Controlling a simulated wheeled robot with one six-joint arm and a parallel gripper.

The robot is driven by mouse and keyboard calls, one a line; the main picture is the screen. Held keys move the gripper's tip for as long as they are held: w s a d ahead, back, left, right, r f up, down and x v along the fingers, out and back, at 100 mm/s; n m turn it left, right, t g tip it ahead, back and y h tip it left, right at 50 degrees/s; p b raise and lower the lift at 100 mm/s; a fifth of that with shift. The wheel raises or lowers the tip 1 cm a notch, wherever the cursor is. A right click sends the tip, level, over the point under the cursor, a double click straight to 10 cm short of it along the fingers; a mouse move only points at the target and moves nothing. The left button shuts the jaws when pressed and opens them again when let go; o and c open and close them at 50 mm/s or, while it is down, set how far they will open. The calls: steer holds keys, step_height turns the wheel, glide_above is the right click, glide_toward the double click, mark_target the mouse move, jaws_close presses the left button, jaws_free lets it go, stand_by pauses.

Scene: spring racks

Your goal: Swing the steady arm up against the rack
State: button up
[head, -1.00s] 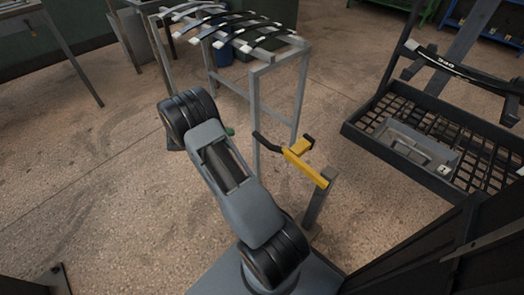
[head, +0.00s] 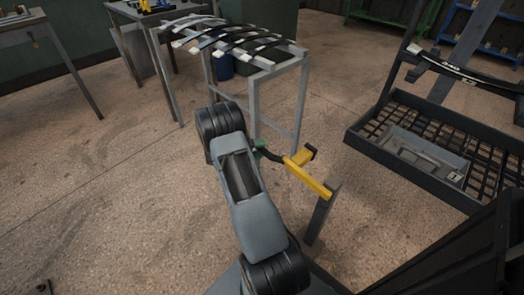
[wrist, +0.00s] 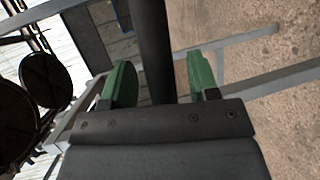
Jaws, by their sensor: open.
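The steady arm is a yellow bar (head: 308,178) with a short yellow side piece and a bent black handle (head: 272,156), standing out from a grey post (head: 320,216). My gripper (head: 259,149) is at the free end of the black handle, mostly hidden behind my own arm. In the wrist view, my green fingers (wrist: 158,68) are open, one on each side of a dark round bar, which looks like the handle (wrist: 154,40). Gaps show on both sides of it. A grey metal rack (head: 280,66) carrying several leaf springs (head: 232,40) stands behind the handle.
A dark rack with a mesh tray (head: 375,140) stands at the right, holding a grey case (head: 425,150). A dark panel (head: 470,245) fills the lower right. Tables stand at the back left. The floor (head: 110,190) at the left is clear.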

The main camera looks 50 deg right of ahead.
steer(key=shift+s+d+f, duration=0.15)
steer(key=shift+s+d, duration=0.15)
steer(key=shift+d, duration=0.25)
jaws_close()
